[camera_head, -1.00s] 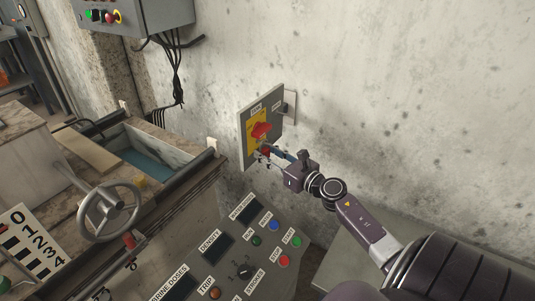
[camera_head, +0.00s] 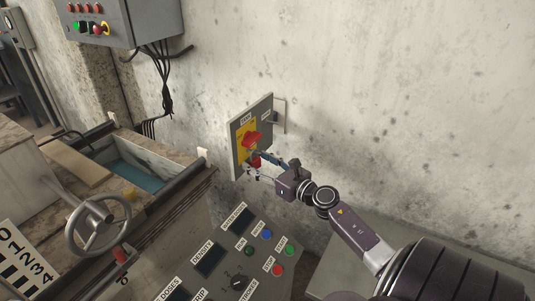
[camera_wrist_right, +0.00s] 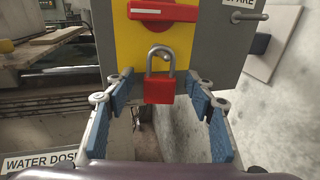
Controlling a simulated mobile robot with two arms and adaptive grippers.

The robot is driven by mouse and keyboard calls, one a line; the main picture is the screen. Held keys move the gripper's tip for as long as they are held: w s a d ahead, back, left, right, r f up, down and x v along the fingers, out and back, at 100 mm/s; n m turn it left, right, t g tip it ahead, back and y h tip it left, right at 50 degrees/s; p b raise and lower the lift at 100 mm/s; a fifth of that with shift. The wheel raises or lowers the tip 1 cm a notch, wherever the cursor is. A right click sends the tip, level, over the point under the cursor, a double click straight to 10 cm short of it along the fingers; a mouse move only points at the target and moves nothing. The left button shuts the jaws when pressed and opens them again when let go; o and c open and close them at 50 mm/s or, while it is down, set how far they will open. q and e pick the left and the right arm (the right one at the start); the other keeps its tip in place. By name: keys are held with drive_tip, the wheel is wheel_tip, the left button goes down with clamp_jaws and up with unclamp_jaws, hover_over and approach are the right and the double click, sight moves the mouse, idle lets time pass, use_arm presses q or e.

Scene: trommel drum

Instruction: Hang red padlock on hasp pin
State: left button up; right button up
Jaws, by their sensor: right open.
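The red padlock (camera_wrist_right: 158,88) hangs upright by its grey shackle below the red rotary handle (camera_wrist_right: 163,11) in the right wrist view. A small metal pin shows at the shackle, partly hidden by it. In the head view the padlock (camera_head: 254,161) is small, below the red handle (camera_head: 251,139) on the grey isolator box (camera_head: 266,112). My right gripper (camera_wrist_right: 160,97) is open, its blue finger pads apart on both sides of the padlock and not touching it. It also shows in the head view (camera_head: 262,167). My left gripper is not in view.
The isolator box is on the concrete wall (camera_head: 380,90). A handwheel (camera_head: 98,225) and a trough (camera_head: 135,165) are at the left. A wall box (camera_head: 120,20) hangs upper left.

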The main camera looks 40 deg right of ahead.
drive_tip(key=s, duration=1.1)
drive_tip(key=shift+s+d+r, duration=0.15)
drive_tip(key=shift+s+r, duration=0.15)
